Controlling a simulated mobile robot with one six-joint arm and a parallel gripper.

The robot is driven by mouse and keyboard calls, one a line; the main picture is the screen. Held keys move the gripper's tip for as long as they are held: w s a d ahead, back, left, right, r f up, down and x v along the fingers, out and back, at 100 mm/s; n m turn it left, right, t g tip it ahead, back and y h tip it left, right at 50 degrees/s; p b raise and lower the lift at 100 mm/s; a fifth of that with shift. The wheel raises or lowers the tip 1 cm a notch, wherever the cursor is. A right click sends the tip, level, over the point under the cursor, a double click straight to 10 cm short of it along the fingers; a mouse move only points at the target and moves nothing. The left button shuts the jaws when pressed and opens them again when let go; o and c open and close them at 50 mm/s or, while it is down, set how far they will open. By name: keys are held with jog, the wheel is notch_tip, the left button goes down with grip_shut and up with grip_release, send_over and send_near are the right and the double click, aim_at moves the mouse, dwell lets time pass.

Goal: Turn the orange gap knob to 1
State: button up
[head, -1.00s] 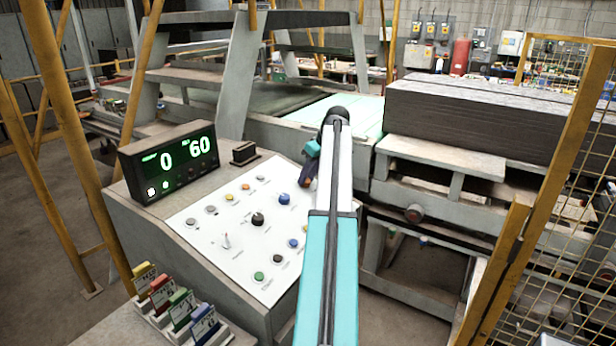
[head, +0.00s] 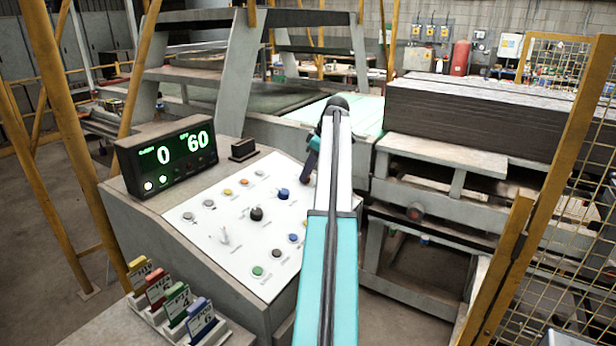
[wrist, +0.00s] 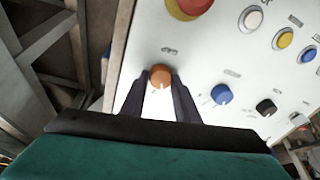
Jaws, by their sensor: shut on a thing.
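The orange gap knob (wrist: 160,77) sits on the white control panel in the wrist view. A pale pointer mark shows on its face, but its setting is too small to read. My gripper (wrist: 160,80) has one dark finger on each side of the knob and is shut on it. In the head view my arm hides the knob and most of the gripper (head: 308,172). The display (head: 170,160) reads 0 on the left and 60 on the right.
A blue knob (wrist: 221,94) and a black knob (wrist: 265,107) are to the right of the orange one. A red button (wrist: 190,5) is above it. The panel (head: 195,232) carries several other buttons. Coloured tags (head: 175,303) stand at the front left.

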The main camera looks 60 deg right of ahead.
jog(key=n+b, duration=0.2)
jog(key=n, duration=0.3)
jog(key=shift+g+b, duration=0.3)
jog(key=shift+a, duration=0.1)
jog(key=o, duration=1)
jog(key=shift+o, duration=0.2)
jog(key=shift+r, duration=0.1)
jog(key=shift+s+d+r, duration=0.1)
jog(key=shift+d+r, duration=0.1)
jog(key=shift+r, duration=0.25)
jog(key=p+v, duration=0.2)
jog(key=v, duration=1)
jog(key=shift+r, duration=0.3)
